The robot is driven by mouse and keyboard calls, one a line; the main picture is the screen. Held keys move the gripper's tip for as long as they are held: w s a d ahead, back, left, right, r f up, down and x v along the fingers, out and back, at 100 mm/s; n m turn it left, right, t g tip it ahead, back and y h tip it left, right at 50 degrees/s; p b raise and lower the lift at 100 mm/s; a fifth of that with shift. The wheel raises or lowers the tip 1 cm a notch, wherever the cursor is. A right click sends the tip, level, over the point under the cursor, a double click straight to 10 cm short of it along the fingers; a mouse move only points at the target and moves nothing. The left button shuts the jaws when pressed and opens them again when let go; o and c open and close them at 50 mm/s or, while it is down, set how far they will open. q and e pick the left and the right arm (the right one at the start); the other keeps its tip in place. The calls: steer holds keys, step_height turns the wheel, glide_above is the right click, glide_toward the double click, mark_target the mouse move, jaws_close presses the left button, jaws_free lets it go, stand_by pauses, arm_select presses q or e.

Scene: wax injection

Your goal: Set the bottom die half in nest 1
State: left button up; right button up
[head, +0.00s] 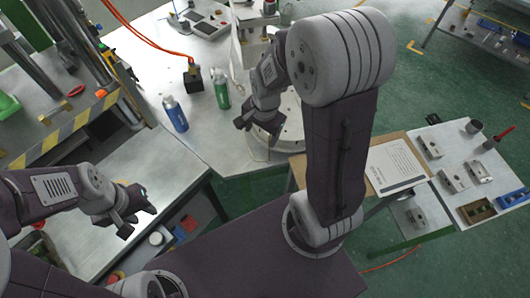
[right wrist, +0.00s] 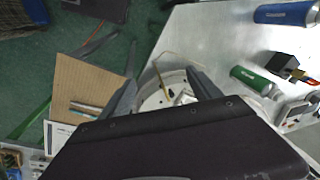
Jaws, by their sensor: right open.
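Several grey metal blocks that look like die halves lie on the right-hand table in the head view, among them a back one (head: 430,146), two middle ones (head: 452,179) (head: 479,172) and a front one (head: 416,216). I cannot tell which is the bottom half. No nest can be made out. My right gripper (head: 258,124) is open and empty, above a round white plate (head: 291,128). The right wrist view shows its two fingers apart (right wrist: 165,90) with the plate between them. My left gripper (head: 135,212) is over the left metal bench; its jaws are unclear.
A blue bottle (head: 175,114) and a green bottle (head: 221,89) stand on the white table, with a black block (head: 193,80) nearby. A paper sheet (head: 394,166) lies left of the blocks. Blue and olive trays (head: 478,211) sit at the right table's front.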

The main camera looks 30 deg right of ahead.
steer(key=s+a+n, duration=0.2)
steer(key=s+n, duration=0.6)
steer(key=n, duration=0.4)
steer(key=shift+a+f+g, duration=0.2)
steer(key=shift+a+g, duration=0.15)
steer(key=shift+g, duration=0.05)
